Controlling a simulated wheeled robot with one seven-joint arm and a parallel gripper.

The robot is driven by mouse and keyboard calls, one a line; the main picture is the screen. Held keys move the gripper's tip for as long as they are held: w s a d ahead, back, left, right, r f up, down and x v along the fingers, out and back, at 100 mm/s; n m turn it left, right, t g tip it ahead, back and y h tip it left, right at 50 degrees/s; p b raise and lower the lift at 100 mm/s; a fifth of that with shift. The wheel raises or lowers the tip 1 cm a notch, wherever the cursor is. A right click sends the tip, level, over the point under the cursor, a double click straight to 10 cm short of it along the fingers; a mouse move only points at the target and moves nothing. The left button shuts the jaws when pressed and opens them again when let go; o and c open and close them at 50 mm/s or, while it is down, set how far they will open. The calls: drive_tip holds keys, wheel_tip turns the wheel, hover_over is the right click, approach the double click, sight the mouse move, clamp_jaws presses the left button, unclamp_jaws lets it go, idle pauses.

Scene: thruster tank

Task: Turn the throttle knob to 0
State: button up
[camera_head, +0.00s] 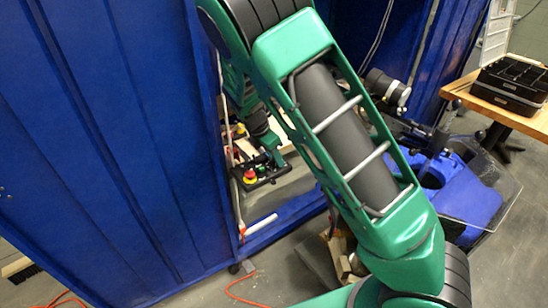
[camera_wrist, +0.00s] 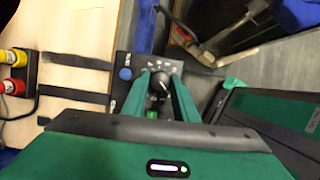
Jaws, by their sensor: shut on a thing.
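In the wrist view, the throttle knob (camera_wrist: 161,81) is round and black with a pale pointer line. It sits on a dark control panel (camera_wrist: 122,93) with small pale markings around it. My gripper (camera_wrist: 160,77) reaches over the panel with its two green fingers on either side of the knob, shut on it. The scale is too small to read. In the head view, the control box (camera_head: 262,180) is inside the blue enclosure, and my gripper (camera_head: 277,153) is at its upper right side. The knob is hidden there.
A blue button (camera_wrist: 125,74) lies left of the knob. A red and yellow emergency stop (camera_head: 250,175) is on the box. Yellow (camera_wrist: 15,57) and red plugs stand at the left on a wooden board (camera_wrist: 75,55). Blue enclosure walls (camera_head: 110,140) border the arm.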

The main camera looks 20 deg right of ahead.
drive_tip(key=shift+d, duration=0.2)
drive_tip(key=o, duration=1)
drive_tip(key=shift+a, duration=0.1)
drive_tip(key=v, duration=1)
drive_tip(key=shift+a+r, duration=0.15)
drive_tip(key=shift+r, duration=0.1)
